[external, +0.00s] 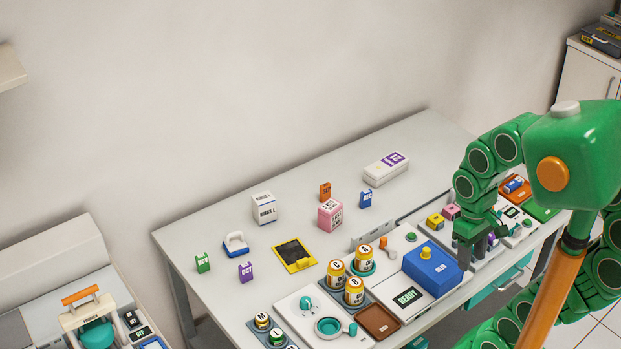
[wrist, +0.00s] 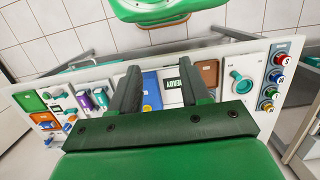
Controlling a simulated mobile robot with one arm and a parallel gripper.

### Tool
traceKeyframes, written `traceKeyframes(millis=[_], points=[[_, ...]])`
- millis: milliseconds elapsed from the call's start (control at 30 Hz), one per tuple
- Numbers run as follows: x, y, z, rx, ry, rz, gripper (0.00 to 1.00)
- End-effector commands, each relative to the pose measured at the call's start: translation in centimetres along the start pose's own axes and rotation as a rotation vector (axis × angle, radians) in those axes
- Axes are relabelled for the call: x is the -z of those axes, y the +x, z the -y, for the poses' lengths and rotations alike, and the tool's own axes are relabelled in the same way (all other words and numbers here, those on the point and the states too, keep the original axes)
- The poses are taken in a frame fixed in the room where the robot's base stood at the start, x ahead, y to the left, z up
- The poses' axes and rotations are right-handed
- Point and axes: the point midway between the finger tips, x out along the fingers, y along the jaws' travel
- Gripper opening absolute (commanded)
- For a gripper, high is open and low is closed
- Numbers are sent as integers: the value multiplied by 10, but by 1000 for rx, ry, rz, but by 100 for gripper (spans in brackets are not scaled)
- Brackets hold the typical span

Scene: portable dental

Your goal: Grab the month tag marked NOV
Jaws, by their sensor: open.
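The green NOV tag (external: 203,262) stands upright on the grey table near its left end in the external view. The purple OCT tag (external: 246,271) stands just to its right. An orange tag (external: 325,190) and a blue tag (external: 366,198) stand farther back; their words are too small to read. My gripper (external: 472,246) is over the right part of the table, far from the NOV tag. In the wrist view my gripper (wrist: 158,66) is open, with nothing between its fingers. The NOV tag does not show in the wrist view.
A blue box (external: 432,269) with a READY display stands by my gripper. Several lettered jars (external: 354,292) stand in front. A white-and-blue holder (external: 235,243), a yellow-edged black pad (external: 294,254), and white (external: 264,208) and pink (external: 330,214) boxes are near the tags.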

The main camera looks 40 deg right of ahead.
Motion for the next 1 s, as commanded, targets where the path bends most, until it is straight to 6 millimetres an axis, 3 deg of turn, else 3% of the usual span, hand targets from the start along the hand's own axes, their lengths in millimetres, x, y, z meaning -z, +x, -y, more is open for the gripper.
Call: traceKeyframes(millis=[367, 1000], points=[[11, -2, 9, 26, 15, 8, 47], [128, -23, 104, 303, 220, 95, 47]])
